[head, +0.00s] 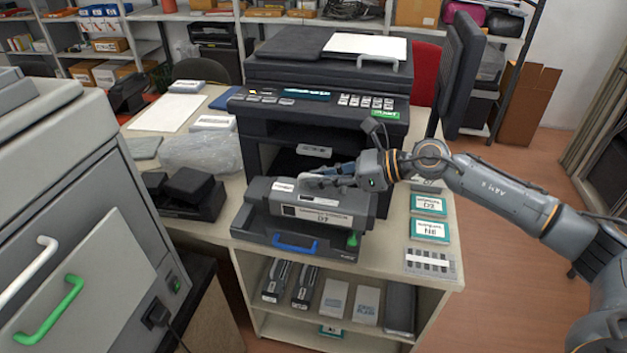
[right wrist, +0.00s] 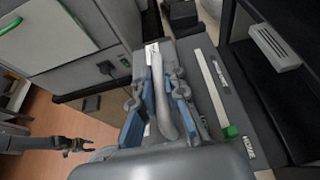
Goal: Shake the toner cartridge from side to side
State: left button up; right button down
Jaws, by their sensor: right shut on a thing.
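The toner cartridge (head: 318,210) is a long dark grey box with white labels and a green part at its right end. It lies level at the printer's open front, over a dark tray (head: 262,238) with a blue handle (head: 295,245). I cannot tell whether it touches the tray. My right gripper (head: 318,180) is shut on the handle on the cartridge's top. In the right wrist view the blue-padded fingers of this gripper (right wrist: 165,90) stand either side of the grey handle (right wrist: 165,105). My left gripper (right wrist: 86,146) shows small in the right wrist view, away from the cartridge; its jaws are unclear.
The black printer (head: 318,100) stands right behind the cartridge. Teal-labelled boxes (head: 430,230) lie to the right, a black device (head: 188,195) and a crumpled clear bag (head: 200,152) to the left. A big grey machine (head: 70,190) fills the left. Spare items sit on the shelf below.

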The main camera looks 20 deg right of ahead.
aim_at(296, 185)
jog(key=shift+w+a+r, duration=0.1)
jog(key=shift+a+r, duration=0.05)
jog(key=shift+r, duration=0.05)
jog(key=w+a+p, duration=0.1)
jog(key=a, duration=0.1)
jog(key=w+a+p, duration=0.1)
jog(key=a, duration=0.1)
jog(key=shift+w+r, duration=0.1)
jog(key=shift+w, duration=0.25)
jog(key=shift+w+a, duration=0.2)
jog(key=shift+a, duration=0.05)
jog(key=shift+s+d, duration=0.1)
jog(key=s+d+b, duration=0.2)
jog(key=d, duration=0.1)
jog(key=d+b, duration=0.1)
jog(key=shift+s+d+f, duration=0.2)
jog(key=shift+s+f, duration=0.15)
jog(key=shift+s, duration=0.05)
jog(key=shift+s+d+r, duration=0.15)
jog(key=shift+r, duration=0.05)
